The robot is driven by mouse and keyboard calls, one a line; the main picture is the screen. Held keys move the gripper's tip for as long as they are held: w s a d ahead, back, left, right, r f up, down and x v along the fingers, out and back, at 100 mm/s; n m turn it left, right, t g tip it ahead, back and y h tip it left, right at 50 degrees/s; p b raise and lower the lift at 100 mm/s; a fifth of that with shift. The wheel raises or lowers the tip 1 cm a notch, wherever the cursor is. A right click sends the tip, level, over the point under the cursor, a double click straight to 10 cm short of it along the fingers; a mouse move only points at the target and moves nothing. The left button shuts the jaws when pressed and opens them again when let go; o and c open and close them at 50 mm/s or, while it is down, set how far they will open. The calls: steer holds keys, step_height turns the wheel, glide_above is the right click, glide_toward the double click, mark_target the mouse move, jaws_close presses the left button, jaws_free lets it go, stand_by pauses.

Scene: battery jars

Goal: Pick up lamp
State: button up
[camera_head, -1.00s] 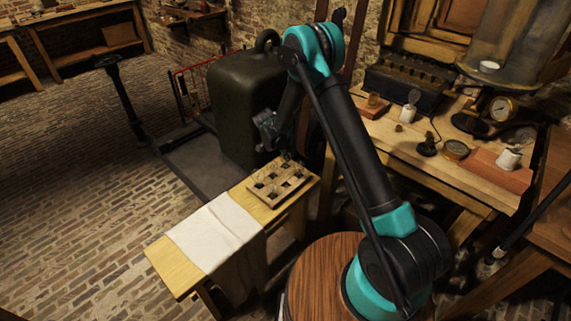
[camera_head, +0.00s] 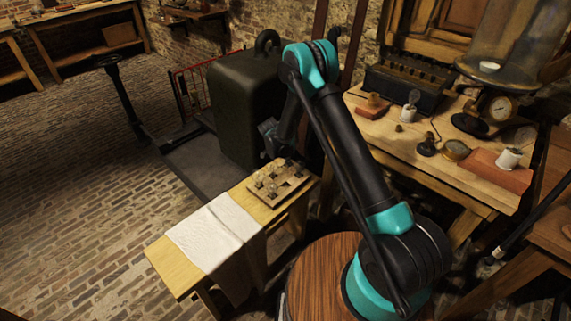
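A wooden rack (camera_head: 292,188) lies on the narrow bench, with several small clear glass pieces (camera_head: 259,180) standing in it; they look like little lamps but are too small to be sure. My gripper (camera_head: 274,147) hangs just behind and above the far side of the rack, partly hidden by my own arm. Its fingers are too dark and small to show whether they are open or shut. I cannot make out anything held in it.
A white cloth (camera_head: 213,232) drapes over the bench's left part. A large dark green weight (camera_head: 243,105) stands close behind the gripper. The workbench (camera_head: 440,172) at right carries gauges, small instruments and a large glass jar (camera_head: 520,45).

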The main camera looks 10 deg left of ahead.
steer(key=c, duration=0.9)
